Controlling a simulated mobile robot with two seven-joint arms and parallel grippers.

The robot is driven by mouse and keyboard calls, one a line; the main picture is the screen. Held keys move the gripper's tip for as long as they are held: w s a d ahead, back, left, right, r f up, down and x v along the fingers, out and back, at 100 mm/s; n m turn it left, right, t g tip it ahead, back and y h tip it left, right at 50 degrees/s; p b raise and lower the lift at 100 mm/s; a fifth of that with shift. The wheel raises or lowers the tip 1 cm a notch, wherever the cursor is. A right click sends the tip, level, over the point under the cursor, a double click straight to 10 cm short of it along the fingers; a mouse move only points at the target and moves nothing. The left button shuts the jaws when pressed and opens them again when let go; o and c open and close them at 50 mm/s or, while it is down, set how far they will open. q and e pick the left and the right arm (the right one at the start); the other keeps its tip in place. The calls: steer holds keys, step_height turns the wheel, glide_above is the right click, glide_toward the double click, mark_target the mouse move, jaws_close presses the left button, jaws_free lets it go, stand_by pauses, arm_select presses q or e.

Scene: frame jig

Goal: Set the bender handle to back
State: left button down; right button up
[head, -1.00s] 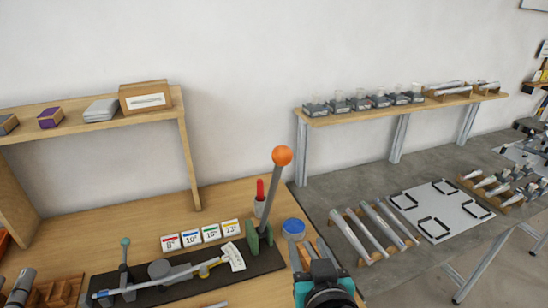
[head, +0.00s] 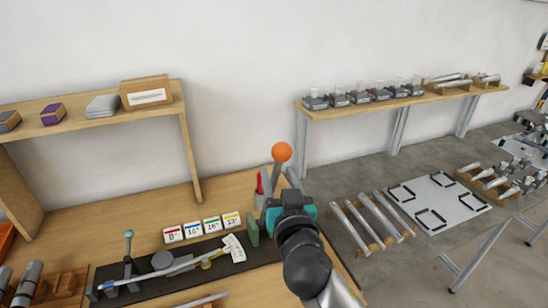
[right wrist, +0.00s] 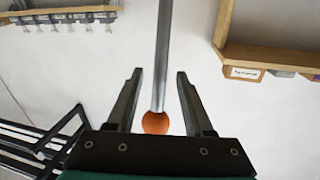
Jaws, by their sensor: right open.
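The bender handle is a grey rod with an orange ball (head: 281,152) on top, rising from the dark bender base (head: 135,292) on the wooden bench. In the head view my right gripper (head: 290,182) is at the rod just below the ball and hides part of the rod. In the right wrist view the rod (right wrist: 162,50) runs between the two open fingers of my right gripper (right wrist: 160,76), with the orange ball (right wrist: 155,122) close to the palm. Gaps show on both sides of the rod. The left gripper is not in view.
A green bracket (head: 252,229), a red-tipped tool (head: 261,183) and several number cards (head: 212,225) stand close to the handle. A small lever (head: 128,245) stands on the base's left. The wall shelf (head: 90,118) is at the upper left. A grey bench (head: 350,180) adjoins on the right.

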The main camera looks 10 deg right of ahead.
steer(key=shift+w+d+p, duration=0.1)
steer(key=shift+w+p, duration=0.25)
steer(key=shift+w, duration=2.5)
jaws_close()
